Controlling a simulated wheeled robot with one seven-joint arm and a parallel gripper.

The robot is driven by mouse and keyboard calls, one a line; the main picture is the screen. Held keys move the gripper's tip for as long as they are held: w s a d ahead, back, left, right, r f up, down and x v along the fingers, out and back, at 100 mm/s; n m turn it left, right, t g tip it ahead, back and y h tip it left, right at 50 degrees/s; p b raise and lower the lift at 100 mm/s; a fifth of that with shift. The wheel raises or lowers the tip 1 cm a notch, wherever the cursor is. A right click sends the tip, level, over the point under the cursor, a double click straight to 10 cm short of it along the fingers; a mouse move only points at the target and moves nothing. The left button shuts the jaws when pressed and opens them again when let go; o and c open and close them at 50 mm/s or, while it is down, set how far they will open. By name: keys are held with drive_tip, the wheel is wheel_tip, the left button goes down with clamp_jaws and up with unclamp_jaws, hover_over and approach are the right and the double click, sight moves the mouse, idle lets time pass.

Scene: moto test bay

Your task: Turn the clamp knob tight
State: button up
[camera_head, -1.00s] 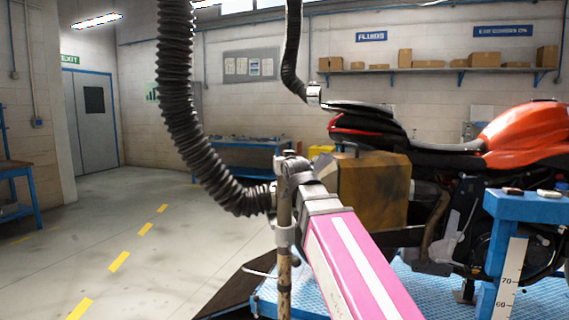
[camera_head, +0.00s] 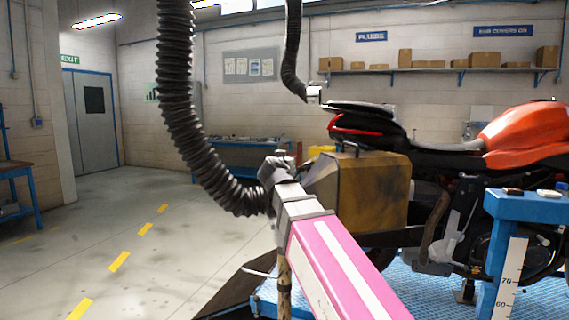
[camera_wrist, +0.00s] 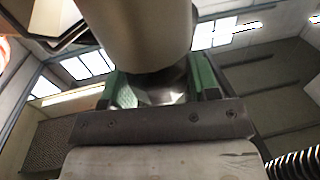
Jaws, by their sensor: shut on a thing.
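In the head view my pink arm reaches to the upright stand post (camera_head: 284,285), where the black ribbed hose (camera_head: 190,120) ends. My gripper (camera_head: 272,170) is at the post's upper part; its fingers are hard to make out there. In the wrist view a thick beige cylinder (camera_wrist: 138,35) crosses the top, close to the camera. Below it my gripper's green fingers (camera_wrist: 163,88) stand on both sides of a shiny grey piece, which looks to be the clamp knob (camera_wrist: 170,96). The knob is mostly hidden behind the cylinder and the palm. In the head view my arm hides the clamp.
A brown metal box (camera_head: 362,190) stands just right of the post. The orange motorcycle (camera_head: 525,135) is on a blue lift (camera_head: 450,295). A blue stand with a scale (camera_head: 520,207) is at the right. The floor at left (camera_head: 110,225) is open.

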drive_tip(key=shift+f+m+g+h, duration=0.1)
drive_tip(key=shift+m+g+h, duration=0.4)
drive_tip(key=shift+m+h, duration=0.75)
drive_tip(key=shift+s+h, duration=0.1)
drive_tip(key=shift+h, duration=0.45)
drive_tip(key=o, duration=0.9)
drive_tip(key=shift+s, duration=0.1)
drive_tip(key=v, duration=1)
drive_tip(key=shift+s+a, duration=0.15)
drive_tip(key=shift+s, duration=0.15)
drive_tip(key=shift+s, duration=0.1)
